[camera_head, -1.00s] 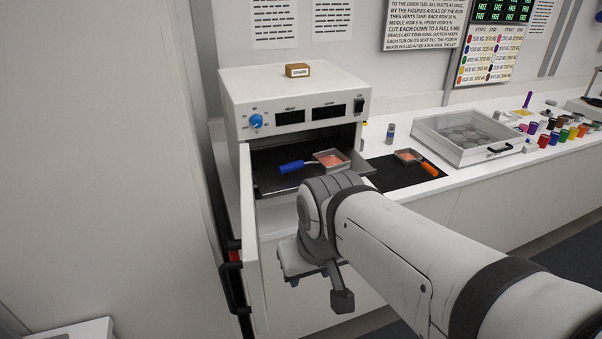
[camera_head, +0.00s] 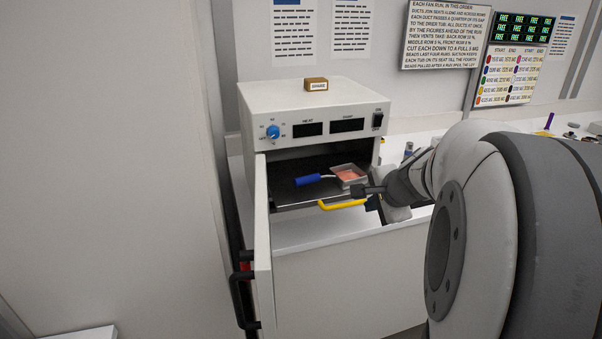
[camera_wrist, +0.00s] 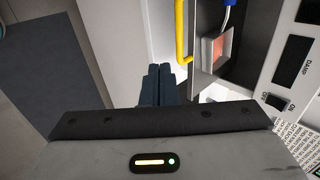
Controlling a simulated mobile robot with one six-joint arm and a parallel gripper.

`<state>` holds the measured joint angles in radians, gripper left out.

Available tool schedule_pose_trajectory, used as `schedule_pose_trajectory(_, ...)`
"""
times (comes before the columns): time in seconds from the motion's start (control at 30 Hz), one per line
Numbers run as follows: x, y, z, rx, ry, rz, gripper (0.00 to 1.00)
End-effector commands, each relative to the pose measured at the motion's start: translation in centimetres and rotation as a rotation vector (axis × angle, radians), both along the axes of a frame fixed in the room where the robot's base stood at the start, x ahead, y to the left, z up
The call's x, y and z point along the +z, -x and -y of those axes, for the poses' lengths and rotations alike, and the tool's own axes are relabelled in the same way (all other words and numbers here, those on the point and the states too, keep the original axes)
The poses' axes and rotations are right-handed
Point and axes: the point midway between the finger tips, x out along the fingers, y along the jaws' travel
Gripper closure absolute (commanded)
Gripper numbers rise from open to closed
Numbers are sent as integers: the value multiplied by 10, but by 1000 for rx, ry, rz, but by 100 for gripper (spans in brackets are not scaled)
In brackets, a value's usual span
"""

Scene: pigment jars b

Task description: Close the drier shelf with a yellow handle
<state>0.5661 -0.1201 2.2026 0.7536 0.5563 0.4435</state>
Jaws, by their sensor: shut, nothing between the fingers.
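The drier (camera_head: 312,103) is a white box with a blue knob and dark displays, and its door (camera_head: 263,240) stands open at the left. Its shelf carries a yellow handle (camera_head: 342,204) on the front edge, and the shelf appears to be mostly inside the opening. The handle also shows in the wrist view (camera_wrist: 182,32). On the shelf lies a square pan with pink contents (camera_head: 348,175) and a blue grip (camera_head: 308,180). My gripper (camera_head: 360,191) is shut and empty, close to the right end of the yellow handle. In the wrist view its fingers (camera_wrist: 157,72) sit just beside the handle; contact is unclear.
A small tan block (camera_head: 316,84) sits on top of the drier. The open door with its black handle (camera_head: 243,290) bounds the left side. My arm hides much of the counter at the right. The front below the shelf is clear.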

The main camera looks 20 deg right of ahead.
Motion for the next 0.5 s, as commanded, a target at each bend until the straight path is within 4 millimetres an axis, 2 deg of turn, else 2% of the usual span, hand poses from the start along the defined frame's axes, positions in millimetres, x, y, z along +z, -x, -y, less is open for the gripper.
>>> schedule_pose_trajectory(0.33, -59, -48, -3, 6, -1, -7, 100)
schedule_pose_trajectory(0.5, -62, -72, -3, 6, 0, -4, 100)
